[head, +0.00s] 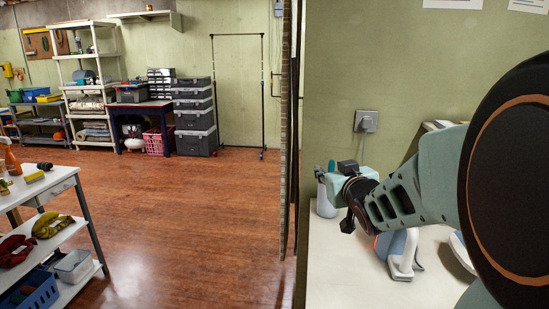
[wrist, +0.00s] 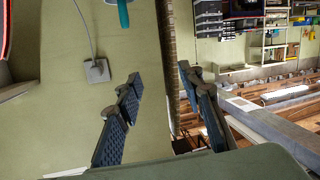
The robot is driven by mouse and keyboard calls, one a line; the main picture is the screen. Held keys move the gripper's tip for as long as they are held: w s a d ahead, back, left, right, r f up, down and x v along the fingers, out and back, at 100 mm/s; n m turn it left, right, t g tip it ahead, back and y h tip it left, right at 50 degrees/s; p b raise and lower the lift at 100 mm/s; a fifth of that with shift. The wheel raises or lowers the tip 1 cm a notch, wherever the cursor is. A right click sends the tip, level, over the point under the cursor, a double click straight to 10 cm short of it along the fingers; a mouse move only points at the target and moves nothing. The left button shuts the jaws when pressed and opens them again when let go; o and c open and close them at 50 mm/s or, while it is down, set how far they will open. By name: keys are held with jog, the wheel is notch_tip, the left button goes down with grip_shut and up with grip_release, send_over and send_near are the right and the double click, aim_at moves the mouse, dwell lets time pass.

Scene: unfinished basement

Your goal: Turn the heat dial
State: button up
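No heat dial can be made out in either view. A white and blue-grey appliance with a red-orange part, perhaps an iron (head: 401,262), stands on the white tabletop (head: 340,275), partly hidden behind my arm in the head view. My gripper (head: 343,196) is above the tabletop, up and to the left of this appliance. In the wrist view my gripper (wrist: 162,90) has its two fingers wide apart with nothing between them. The wrist view looks past the fingers at the green wall and the shelves beyond.
A plugged wall socket (head: 366,121) is on the green wall; it also shows in the wrist view (wrist: 97,71). A pale bottle (head: 325,198) stands near my gripper. A partition edge (head: 287,130) borders the table's left. Open wooden floor (head: 180,210) lies beyond.

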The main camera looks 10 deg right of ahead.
jog(key=shift+n+y, duration=0.6)
jog(key=shift+n, duration=0.3)
jog(key=shift+w+a+r+p, duration=0.2)
jog(key=shift+w+a+r, duration=0.1)
jog(key=shift+a, duration=0.6)
jog(key=shift+w+a+r+p, duration=0.2)
jog(key=shift+a+r, duration=0.1)
jog(key=shift+a, duration=0.6)
jog(key=shift+w+a+r+p, duration=0.2)
jog(key=shift+w+a+r, duration=0.1)
jog(key=shift+a, duration=0.6)
jog(key=shift+o, duration=0.2)
